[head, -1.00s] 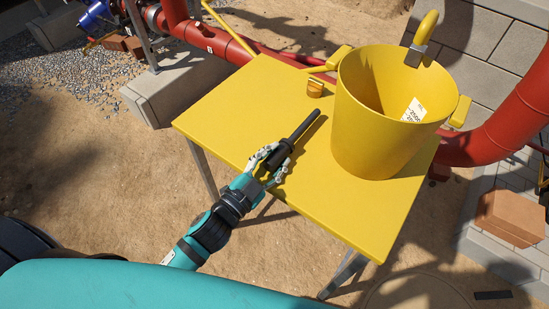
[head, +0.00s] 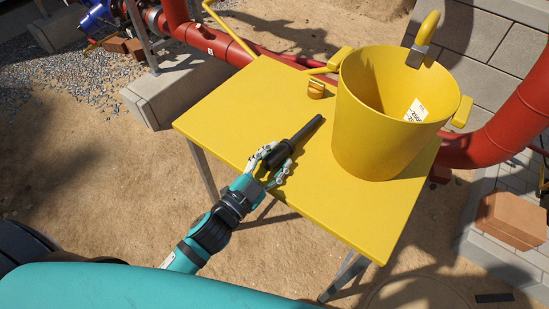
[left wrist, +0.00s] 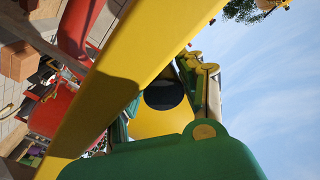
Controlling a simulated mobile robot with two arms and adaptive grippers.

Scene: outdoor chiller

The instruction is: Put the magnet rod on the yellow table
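The magnet rod (head: 278,155), with a thick black handle and a thinner dark shaft, lies on the yellow table (head: 235,115) near its front left edge. Its shaft points up and right. My left gripper (head: 273,163) is at the handle end, its pale fingers spread on either side of the handle. In the left wrist view a round black end, apparently the rod's handle (left wrist: 163,92), shows between parts of the gripper, and a yellow band, apparently the table edge (left wrist: 130,65), crosses the picture. My right gripper is not in view.
A large yellow bucket (head: 375,130) stands on the table right of the rod. Red pipes (head: 215,42) run behind the table. The table's left part is clear.

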